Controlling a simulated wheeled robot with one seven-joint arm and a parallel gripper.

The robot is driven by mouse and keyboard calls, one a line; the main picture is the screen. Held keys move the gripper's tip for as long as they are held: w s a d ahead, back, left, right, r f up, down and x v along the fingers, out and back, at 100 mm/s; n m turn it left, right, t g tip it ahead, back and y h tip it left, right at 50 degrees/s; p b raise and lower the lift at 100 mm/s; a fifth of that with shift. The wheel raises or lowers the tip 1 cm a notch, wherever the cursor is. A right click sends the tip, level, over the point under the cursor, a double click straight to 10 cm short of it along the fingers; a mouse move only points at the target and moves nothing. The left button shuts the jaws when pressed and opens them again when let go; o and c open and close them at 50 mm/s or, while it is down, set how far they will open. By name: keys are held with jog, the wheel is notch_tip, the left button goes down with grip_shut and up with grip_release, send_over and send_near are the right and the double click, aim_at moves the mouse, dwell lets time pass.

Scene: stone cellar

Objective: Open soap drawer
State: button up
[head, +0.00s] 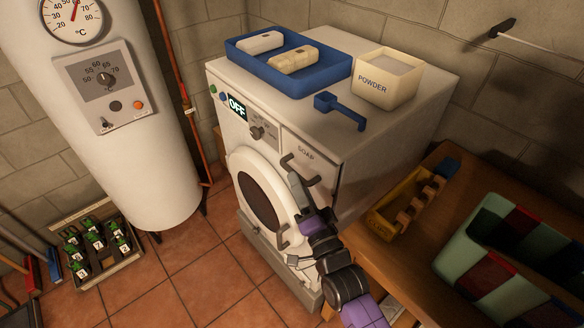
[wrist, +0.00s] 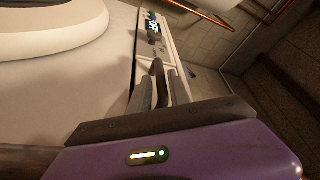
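The white washing machine (head: 390,150) has a soap drawer (head: 306,154) marked SOAP at the upper right of its front. The drawer front looks flush with the machine. A dark bar handle (head: 312,180) sits on it. My gripper (head: 296,180) is at this handle, coming from the lower right. In the wrist view the two grey fingers of my gripper (wrist: 162,88) stand apart, with the dark handle (wrist: 157,70) between them. I see no clear grip; whether a finger touches the handle is hard to tell.
The round door (head: 262,198) is below left of the drawer, with a dial (head: 258,131) and an OFF display (head: 237,107) above. A blue tray (head: 335,75), powder box (head: 388,80) and blue scoop (head: 340,108) lie on top. A wooden bench (head: 375,265) stands close right.

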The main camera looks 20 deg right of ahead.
aim_at(292, 169)
jog(key=shift+p+x, duration=0.35)
jog(key=shift+x, duration=1.8)
jog(key=shift+c, duration=0.2)
grip_shut()
jog(key=shift+f, duration=0.1)
